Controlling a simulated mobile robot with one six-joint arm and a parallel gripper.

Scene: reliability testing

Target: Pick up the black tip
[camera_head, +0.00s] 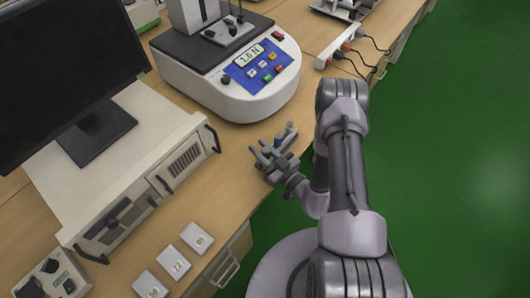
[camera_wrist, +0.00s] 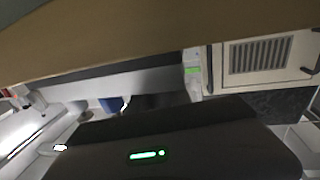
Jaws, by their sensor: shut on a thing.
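My gripper (camera_head: 268,156) is low over the wooden bench near its front edge, between the white tester and the beige instrument case. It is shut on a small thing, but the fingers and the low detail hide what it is. I cannot make out a black tip for certain in either view. In the wrist view, the dark body of my gripper, with a green light, fills the lower part.
The beige case (camera_head: 120,180) and a black monitor (camera_head: 70,70) are at left. White labelled blocks (camera_head: 174,263) lie in front. A power strip (camera_head: 338,47) is at upper right.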

